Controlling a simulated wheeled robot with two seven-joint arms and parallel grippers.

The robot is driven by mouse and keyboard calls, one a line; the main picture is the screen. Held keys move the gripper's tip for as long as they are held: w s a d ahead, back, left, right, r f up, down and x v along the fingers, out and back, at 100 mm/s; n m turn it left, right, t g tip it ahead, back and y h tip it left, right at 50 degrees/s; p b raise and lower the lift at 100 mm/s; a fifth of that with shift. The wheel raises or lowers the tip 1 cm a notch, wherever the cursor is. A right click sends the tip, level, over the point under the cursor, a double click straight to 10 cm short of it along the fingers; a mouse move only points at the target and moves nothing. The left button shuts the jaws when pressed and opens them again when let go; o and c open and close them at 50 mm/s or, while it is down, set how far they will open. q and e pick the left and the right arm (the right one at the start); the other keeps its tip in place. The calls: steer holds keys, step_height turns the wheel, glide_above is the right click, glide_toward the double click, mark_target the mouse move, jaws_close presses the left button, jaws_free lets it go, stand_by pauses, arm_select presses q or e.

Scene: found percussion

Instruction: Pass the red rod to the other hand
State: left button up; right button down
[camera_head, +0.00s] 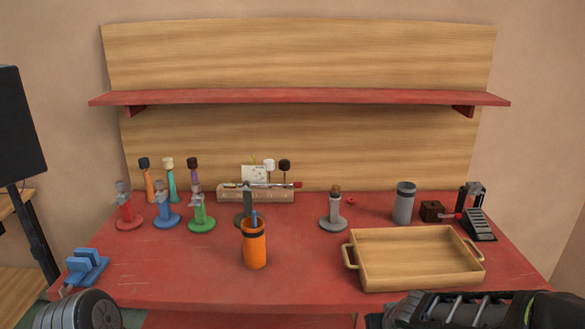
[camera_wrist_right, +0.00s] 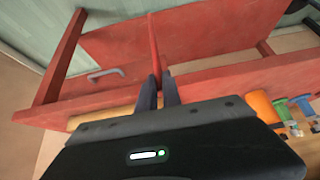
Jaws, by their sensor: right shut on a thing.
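The red rod (camera_wrist_right: 154,42) shows in the right wrist view as a thin red stick, its near end between my right gripper's fingertips (camera_wrist_right: 160,88). The right gripper is shut on it, and the rod points away from the fingers. The rod cannot be made out in the head view. My right arm crosses the bottom right of the head view, in front of the table. Only a rounded part of my left arm shows at the bottom left, and the left gripper is out of view.
The red table (camera_head: 205,271) bears a wooden tray (camera_head: 373,282), an orange cup (camera_head: 255,248), a grey cylinder (camera_head: 404,204) and a blue holder (camera_head: 87,265). Coloured stands line the back left. A red shelf (camera_head: 300,97) is above. The front left tabletop is mostly clear.

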stand_by(0.4)
steer(key=a+r+n+y, duration=0.2)
steer(key=a+n, duration=0.2)
steer(key=a, duration=0.4)
steer(key=a+r+n+g+y, duration=0.1)
steer(key=a+r+n+y, duration=0.1)
steer(key=a, duration=0.7)
steer(key=shift+s+r+n+g, duration=0.3)
steer(key=shift+r+n, duration=0.35)
steer(key=shift+n, duration=0.35)
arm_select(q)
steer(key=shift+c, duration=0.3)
arm_select(e)
steer(key=shift+a, duration=0.1)
